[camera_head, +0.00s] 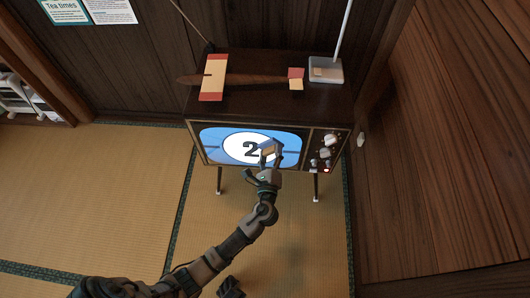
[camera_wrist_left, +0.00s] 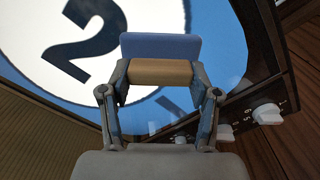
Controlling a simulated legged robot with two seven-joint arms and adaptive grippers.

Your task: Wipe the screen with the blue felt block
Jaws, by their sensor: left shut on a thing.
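The television screen (camera_head: 215,144) is lit, with a black "2" on a white disc over blue. It also fills much of the left wrist view (camera_wrist_left: 215,60). My left gripper (camera_head: 269,160) is in front of the right part of the screen. It is shut on the blue felt block (camera_wrist_left: 160,47), gripping its tan wooden back (camera_wrist_left: 160,72), with the blue side facing the screen. In the head view the block (camera_head: 270,147) looks small, over the right edge of the white disc. I cannot tell whether the felt touches the screen.
The television cabinet (camera_head: 260,112) stands on thin legs on the tatami (camera_head: 110,190). A wooden model plane (camera_head: 240,79) and a pale antenna base (camera_head: 325,70) are on top. Knobs (camera_head: 328,140) sit right of the screen. A wooden surface (camera_head: 450,150) is at the right.

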